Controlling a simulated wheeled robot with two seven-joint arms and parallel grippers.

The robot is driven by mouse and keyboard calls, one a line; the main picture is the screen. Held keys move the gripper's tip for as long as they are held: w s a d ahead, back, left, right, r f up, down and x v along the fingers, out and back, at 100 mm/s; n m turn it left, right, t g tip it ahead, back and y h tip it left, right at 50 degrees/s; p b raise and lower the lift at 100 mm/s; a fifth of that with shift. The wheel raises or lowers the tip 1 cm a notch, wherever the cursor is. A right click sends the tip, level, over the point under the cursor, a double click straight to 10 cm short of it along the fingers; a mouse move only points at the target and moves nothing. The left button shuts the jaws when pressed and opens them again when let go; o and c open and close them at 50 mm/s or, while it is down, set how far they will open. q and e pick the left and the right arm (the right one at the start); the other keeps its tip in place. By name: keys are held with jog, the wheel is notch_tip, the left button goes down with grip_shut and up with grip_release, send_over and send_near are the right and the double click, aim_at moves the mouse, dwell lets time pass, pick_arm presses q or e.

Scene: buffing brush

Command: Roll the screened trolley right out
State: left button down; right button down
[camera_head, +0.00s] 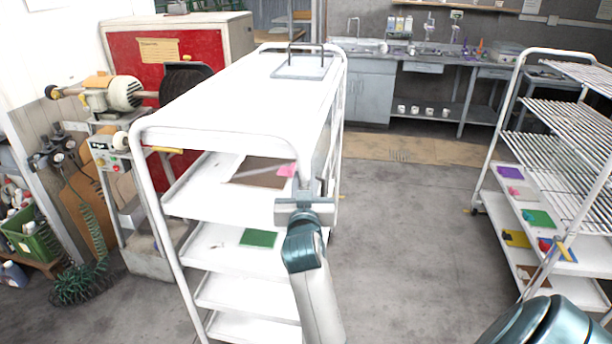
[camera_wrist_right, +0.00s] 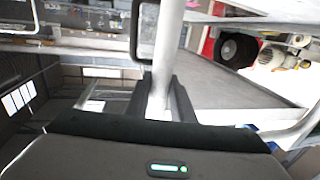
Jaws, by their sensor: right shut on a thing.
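A tall white trolley (camera_head: 240,98) with a tubular frame, a flat solid top and several flat shelves stands left of centre in the head view. My right gripper (camera_head: 305,196) is at its near right upright, below the top. In the right wrist view the two dark fingers (camera_wrist_right: 162,100) are shut around a white tube (camera_wrist_right: 168,40) of the frame. A pink piece (camera_head: 287,170) and a green pad (camera_head: 258,238) lie on its shelves. My left gripper is not in view.
A buffing machine (camera_head: 122,94) and a red cabinet (camera_head: 152,50) stand close behind and left of the trolley. A second white rack (camera_head: 520,190) with wire shelves stands at the right. The grey floor (camera_head: 410,240) between them is clear. A sink bench (camera_head: 370,85) lines the back.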

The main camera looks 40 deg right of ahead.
jog(key=shift+s+a, duration=0.15)
jog(key=c, duration=1.5)
grip_release()
jog(key=shift+c, duration=0.2)
